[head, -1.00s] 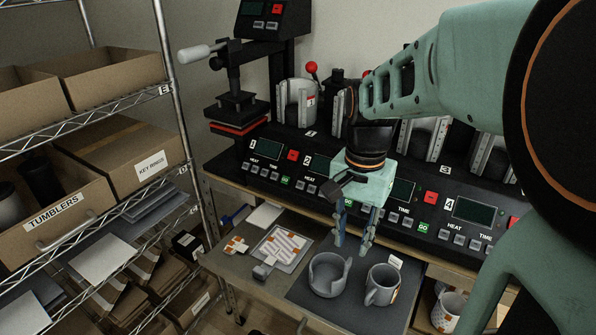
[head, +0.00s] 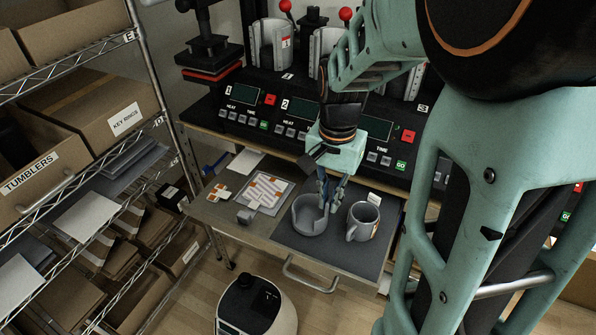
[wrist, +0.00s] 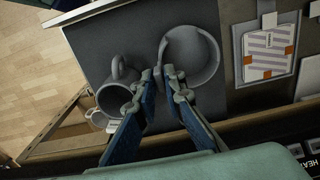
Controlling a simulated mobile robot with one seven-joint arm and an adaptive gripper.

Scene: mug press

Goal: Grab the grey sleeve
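The grey sleeve (head: 308,219) stands upright on the dark mat of the pull-out shelf, like a short round cup with a gap in its wall. It also shows in the wrist view (wrist: 207,77), at upper middle. My gripper (head: 328,206) points down at the sleeve's right side, near the wall. In the wrist view my gripper (wrist: 159,73) has its two blue fingers apart, with the sleeve's near wall edge just beyond or between the tips. I cannot tell whether they touch it. The gripper holds nothing.
A grey mug (head: 362,222) stands close to the right of the sleeve; in the wrist view the mug (wrist: 118,95) lies left of the fingers. A patterned sheet (head: 262,192) lies left. The press panel (head: 290,128) rises behind. A shelf rack (head: 160,100) stands at left.

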